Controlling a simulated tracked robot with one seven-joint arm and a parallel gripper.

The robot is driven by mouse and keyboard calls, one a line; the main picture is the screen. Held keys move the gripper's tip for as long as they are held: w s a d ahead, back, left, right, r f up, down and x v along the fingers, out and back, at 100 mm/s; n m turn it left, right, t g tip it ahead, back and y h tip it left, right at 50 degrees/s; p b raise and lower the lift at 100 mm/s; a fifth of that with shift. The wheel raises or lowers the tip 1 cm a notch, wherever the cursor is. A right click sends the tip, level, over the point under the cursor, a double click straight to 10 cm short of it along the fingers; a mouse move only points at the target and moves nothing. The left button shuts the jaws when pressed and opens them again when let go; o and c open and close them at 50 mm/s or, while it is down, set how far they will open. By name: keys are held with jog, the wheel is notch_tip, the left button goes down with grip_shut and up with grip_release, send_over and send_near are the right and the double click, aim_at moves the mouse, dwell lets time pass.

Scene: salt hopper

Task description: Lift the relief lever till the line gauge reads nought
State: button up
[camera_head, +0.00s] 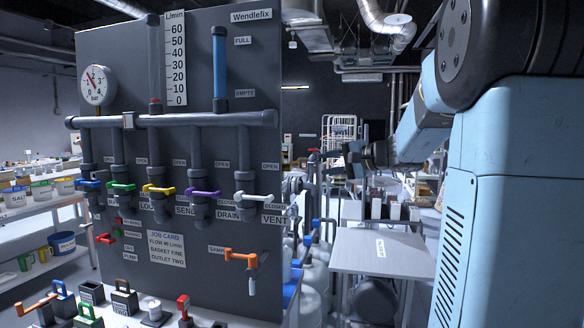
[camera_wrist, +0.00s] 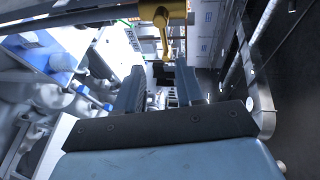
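The round bar gauge (camera_head: 97,85) is at the panel's upper left; its red needle points up and left, between 1 and 2. A row of valve levers crosses the panel: blue (camera_head: 88,184), green (camera_head: 121,186), yellow (camera_head: 158,189), purple (camera_head: 203,193) and white (camera_head: 253,196). A small red lever (camera_head: 106,238) sits below at left. My gripper (camera_head: 358,158) is right of the panel, apart from all levers. In the wrist view its fingers (camera_wrist: 160,80) are open, with nothing held between them.
A grey panel (camera_head: 230,150) carries an L/min scale (camera_head: 174,60), a blue sight tube (camera_head: 219,65) and an orange sample tap (camera_head: 243,257). A grey table (camera_head: 383,255) is right. A brass-coloured fitting (camera_wrist: 162,12) shows in the wrist view.

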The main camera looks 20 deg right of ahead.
aim_at(294, 165)
jog(key=shift+t, duration=0.3)
jog(key=x, duration=1.4)
jog(key=shift+w+d+r, duration=0.15)
jog(key=shift+w+d, duration=0.15)
jog(key=shift+d, duration=0.05)
jog(key=shift+c, duration=0.4)
grip_shut()
